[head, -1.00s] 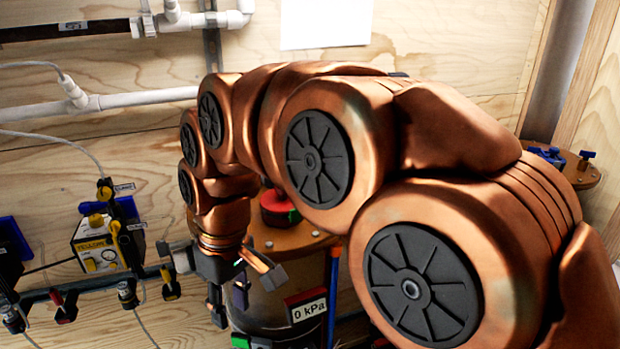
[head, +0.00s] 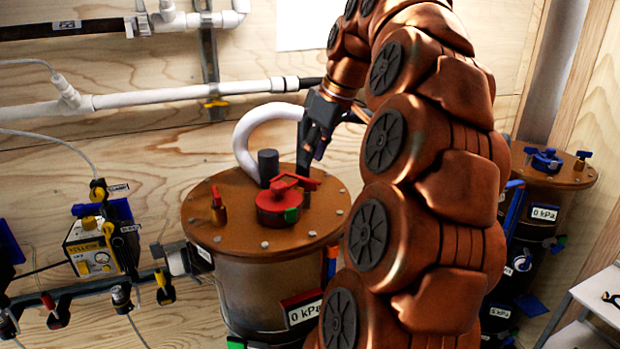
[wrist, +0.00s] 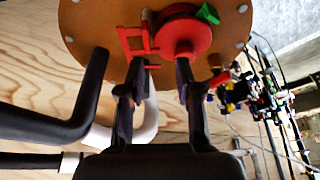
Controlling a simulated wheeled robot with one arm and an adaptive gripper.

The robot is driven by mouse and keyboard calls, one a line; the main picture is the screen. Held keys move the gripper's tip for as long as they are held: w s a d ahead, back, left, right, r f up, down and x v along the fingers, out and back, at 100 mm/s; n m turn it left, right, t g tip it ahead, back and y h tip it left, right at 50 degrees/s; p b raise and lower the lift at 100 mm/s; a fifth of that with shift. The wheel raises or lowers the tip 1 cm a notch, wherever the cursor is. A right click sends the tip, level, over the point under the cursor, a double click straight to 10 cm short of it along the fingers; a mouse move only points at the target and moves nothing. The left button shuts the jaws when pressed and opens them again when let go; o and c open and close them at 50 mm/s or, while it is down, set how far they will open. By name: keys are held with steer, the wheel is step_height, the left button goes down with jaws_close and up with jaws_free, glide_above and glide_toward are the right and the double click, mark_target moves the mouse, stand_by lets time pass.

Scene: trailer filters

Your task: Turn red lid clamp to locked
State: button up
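The red lid clamp (head: 279,207) is a round red piece with a red handle frame (head: 290,181) and a green tab (head: 291,215), on the brown lid (head: 225,230) of a tank. In the wrist view the red disc (wrist: 185,38) and its red frame (wrist: 138,42) lie just beyond the fingertips. My gripper (head: 308,160) points down above the back right of the clamp. In the wrist view its two fingers (wrist: 155,75) are spread with nothing held between them. I cannot tell whether a fingertip touches the red frame.
A dark post (head: 268,166) and a white hose (head: 250,130) rise behind the clamp. A brass valve with a red handle (head: 217,205) stands at the lid's left. A "0 kPa" sign (head: 304,313) is on the tank front. A second tank with a blue clamp (head: 546,160) stands right.

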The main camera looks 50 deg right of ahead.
mark_target(309, 180)
steer(key=shift+w+d+f+p, duration=0.25)
steer(key=shift+w+f+p, duration=0.15)
steer(key=shift+f, duration=0.7)
steer(key=shift+w+d+f+p, duration=0.3)
steer(key=shift+f+p, duration=0.25)
steer(key=shift+f, duration=0.55)
steer(key=shift+w+d+f+p, duration=0.2)
steer(key=shift+w+f+p, duration=0.25)
steer(key=shift+f, duration=0.65)
steer(key=shift+c, duration=0.4)
jaws_close()
steer(key=shift+s, duration=0.1)
